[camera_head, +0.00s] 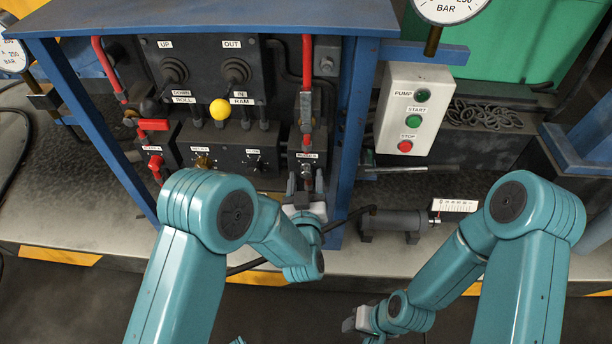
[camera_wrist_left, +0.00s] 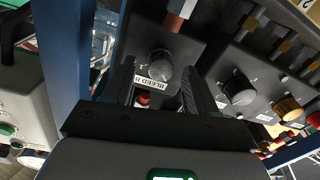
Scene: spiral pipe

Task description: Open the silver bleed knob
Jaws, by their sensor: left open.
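The silver bleed knob (camera_wrist_left: 160,64) is a small round knob on a dark block, with a white "BLEED B" label partly showing beside it in the left wrist view. In the head view the knob (camera_head: 306,170) is small, at the lower right of the control panel. My left gripper (camera_head: 303,184) is open in front of it. In the left wrist view the fingers of my left gripper (camera_wrist_left: 157,80) stand on either side of the knob; contact is unclear. My right gripper (camera_head: 356,322) is low in the head view, away from the panel, its jaws too small to read.
A blue frame post (camera_head: 352,130) stands just right of the knob. A black knob (camera_wrist_left: 238,90) and brass knob (camera_wrist_left: 289,108) sit on the neighbouring block. The pump box (camera_head: 416,108) and a dark cylinder (camera_head: 393,222) are farther right.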

